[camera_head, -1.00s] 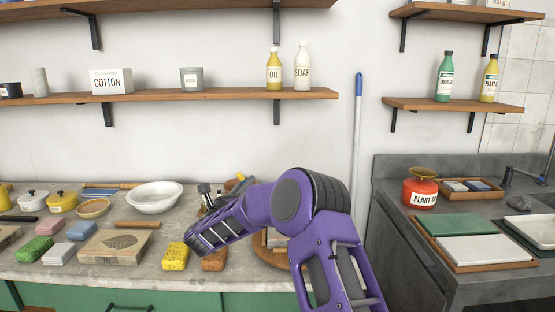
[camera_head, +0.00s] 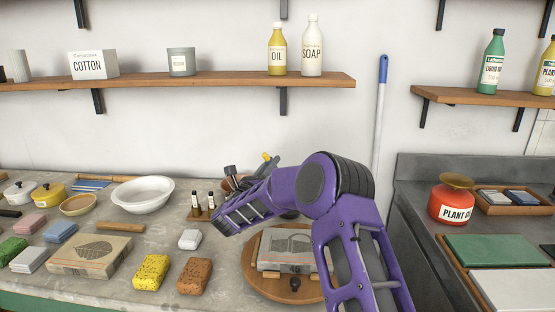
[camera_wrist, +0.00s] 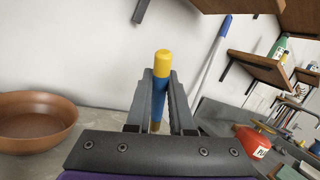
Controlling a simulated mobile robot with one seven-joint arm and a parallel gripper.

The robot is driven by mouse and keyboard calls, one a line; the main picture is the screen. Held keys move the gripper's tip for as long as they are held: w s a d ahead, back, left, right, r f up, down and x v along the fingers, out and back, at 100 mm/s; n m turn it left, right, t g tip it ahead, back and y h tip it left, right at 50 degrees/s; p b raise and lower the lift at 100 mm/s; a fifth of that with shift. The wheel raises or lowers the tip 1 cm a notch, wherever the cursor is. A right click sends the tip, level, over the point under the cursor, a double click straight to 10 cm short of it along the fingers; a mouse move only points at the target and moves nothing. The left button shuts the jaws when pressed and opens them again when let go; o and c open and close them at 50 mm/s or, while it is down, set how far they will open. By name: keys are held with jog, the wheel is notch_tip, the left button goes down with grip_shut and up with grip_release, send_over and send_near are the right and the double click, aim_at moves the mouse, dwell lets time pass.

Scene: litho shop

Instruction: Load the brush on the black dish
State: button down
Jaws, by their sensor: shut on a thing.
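My gripper (camera_wrist: 161,82) is shut on a brush handle (camera_wrist: 162,58), blue with a yellow end, which stands up between the fingers in the wrist view. In the head view, the handle's yellow end (camera_head: 266,156) shows just above my purple arm. The bristles are out of sight in both views. I cannot make out the black dish for certain. A small dark patch (camera_head: 290,214) shows under my arm, but I cannot tell what it is.
A grey printed stone (camera_head: 284,262) lies on a round wooden board (camera_head: 262,292). A brown bowl (camera_wrist: 36,118) is left in the wrist view.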

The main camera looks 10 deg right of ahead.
jog(key=shift+w+d+f, duration=0.1)
jog(key=shift+w+f, duration=0.05)
jog(key=shift+w, duration=0.05)
jog(key=shift+f, duration=2.8)
jog(key=shift+s+f+b, duration=0.1)
jog(key=shift+f+b, duration=0.55)
jog(key=shift+f, duration=0.15)
jog(key=shift+r, duration=3.55)
